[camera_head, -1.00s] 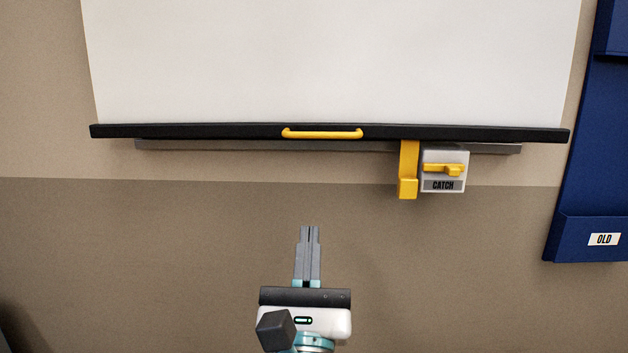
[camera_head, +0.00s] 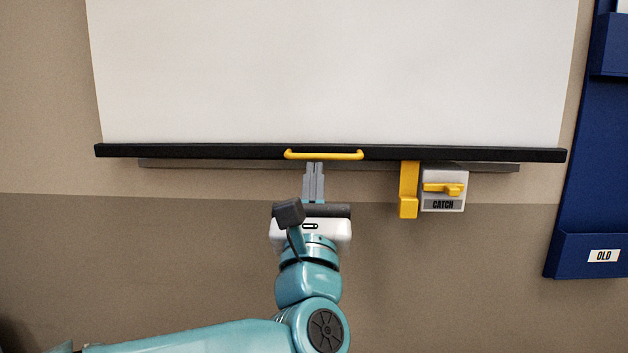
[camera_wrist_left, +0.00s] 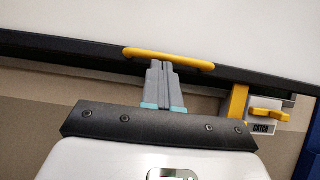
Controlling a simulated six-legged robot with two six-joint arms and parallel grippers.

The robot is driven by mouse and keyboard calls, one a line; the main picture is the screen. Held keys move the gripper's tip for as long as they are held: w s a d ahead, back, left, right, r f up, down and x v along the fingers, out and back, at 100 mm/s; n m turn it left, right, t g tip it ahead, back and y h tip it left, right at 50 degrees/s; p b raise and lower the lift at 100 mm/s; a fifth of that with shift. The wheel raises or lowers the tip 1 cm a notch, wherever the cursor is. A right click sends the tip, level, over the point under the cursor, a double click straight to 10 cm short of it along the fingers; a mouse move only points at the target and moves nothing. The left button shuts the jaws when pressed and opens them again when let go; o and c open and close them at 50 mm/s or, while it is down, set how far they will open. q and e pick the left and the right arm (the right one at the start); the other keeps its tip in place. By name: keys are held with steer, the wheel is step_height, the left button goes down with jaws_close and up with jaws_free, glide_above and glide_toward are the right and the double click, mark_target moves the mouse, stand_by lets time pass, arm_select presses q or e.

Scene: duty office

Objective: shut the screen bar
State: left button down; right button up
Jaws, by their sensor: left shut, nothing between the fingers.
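The screen bar (camera_head: 210,151) is a long black bar along the lower edge of the white screen (camera_head: 330,70). A yellow handle (camera_head: 324,155) sits on its middle; it also shows in the left wrist view (camera_wrist_left: 168,57). My left gripper (camera_head: 314,165) is shut and empty, its fingertips just below the handle in the picture. In the left wrist view its fingertips (camera_wrist_left: 160,64) appear at the handle's lower edge; I cannot tell whether they touch. A grey catch box labelled CATCH (camera_head: 443,191) with a yellow lever is right of a yellow hook (camera_head: 409,190). My right gripper is not in view.
A grey strip (camera_head: 220,164) runs on the wall just below the bar. A blue wall holder labelled OLD (camera_head: 590,255) hangs at the right.

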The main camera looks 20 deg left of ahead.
arm_select(q)
step_height(320, 180, up, 63)
steer(key=p, duration=4.2)
steer(key=shift+f, duration=0.15)
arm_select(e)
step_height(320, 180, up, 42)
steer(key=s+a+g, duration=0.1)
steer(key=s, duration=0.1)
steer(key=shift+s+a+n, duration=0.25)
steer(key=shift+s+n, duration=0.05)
